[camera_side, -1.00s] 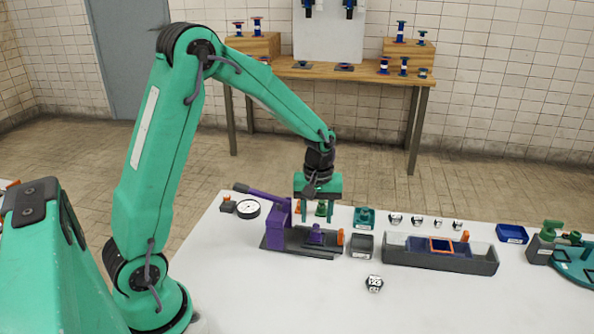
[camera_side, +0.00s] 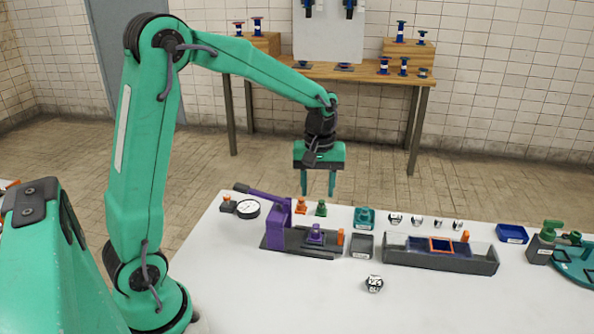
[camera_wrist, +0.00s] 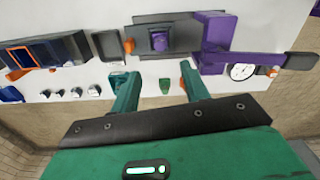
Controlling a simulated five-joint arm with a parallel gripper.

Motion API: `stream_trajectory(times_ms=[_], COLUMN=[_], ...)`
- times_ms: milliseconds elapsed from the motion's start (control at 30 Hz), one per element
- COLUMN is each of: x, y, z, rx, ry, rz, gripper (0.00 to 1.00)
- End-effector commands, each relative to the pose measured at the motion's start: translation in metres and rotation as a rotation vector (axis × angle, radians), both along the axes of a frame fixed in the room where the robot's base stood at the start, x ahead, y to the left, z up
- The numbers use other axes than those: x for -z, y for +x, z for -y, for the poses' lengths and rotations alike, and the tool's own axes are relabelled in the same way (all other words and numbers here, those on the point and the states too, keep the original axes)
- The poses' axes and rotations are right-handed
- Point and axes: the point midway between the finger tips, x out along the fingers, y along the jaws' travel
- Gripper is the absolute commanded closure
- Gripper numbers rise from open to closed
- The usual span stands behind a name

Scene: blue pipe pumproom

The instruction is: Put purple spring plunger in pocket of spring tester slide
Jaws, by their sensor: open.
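The purple spring plunger (camera_side: 316,234) stands upright on the dark slide of the spring tester (camera_side: 297,248). In the wrist view the purple plunger (camera_wrist: 159,41) sits within the dark slide plate (camera_wrist: 181,35), apparently in its pocket; its lower end is hidden, so I cannot tell how deep it sits. The tester's purple lever body (camera_side: 280,226) is left of it in the side view. My gripper (camera_side: 318,192) is open and empty, above and behind the plunger. Its spread fingers (camera_wrist: 160,82) show in the wrist view, clear of the plunger.
An orange plunger (camera_side: 301,206) and a green plunger (camera_side: 321,209) stand behind the tester. A dial gauge (camera_side: 248,209) is at left. A small grey bin (camera_side: 361,246) and a long grey tray (camera_side: 440,263) are at right. The front of the table is mostly clear.

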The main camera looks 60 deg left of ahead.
Motion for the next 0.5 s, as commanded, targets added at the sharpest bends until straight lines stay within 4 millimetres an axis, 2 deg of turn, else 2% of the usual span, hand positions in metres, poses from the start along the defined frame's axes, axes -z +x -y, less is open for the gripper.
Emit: stream_trajectory(times_ms=[267, 500], x=[-0.001, -0.016], y=[0.000, -0.011], z=[0.000, 0.006], rx=[0.003, 0.064], ry=[0.000, 0.006], rz=[0.001, 0.036], gripper=[0.55, 0.55])
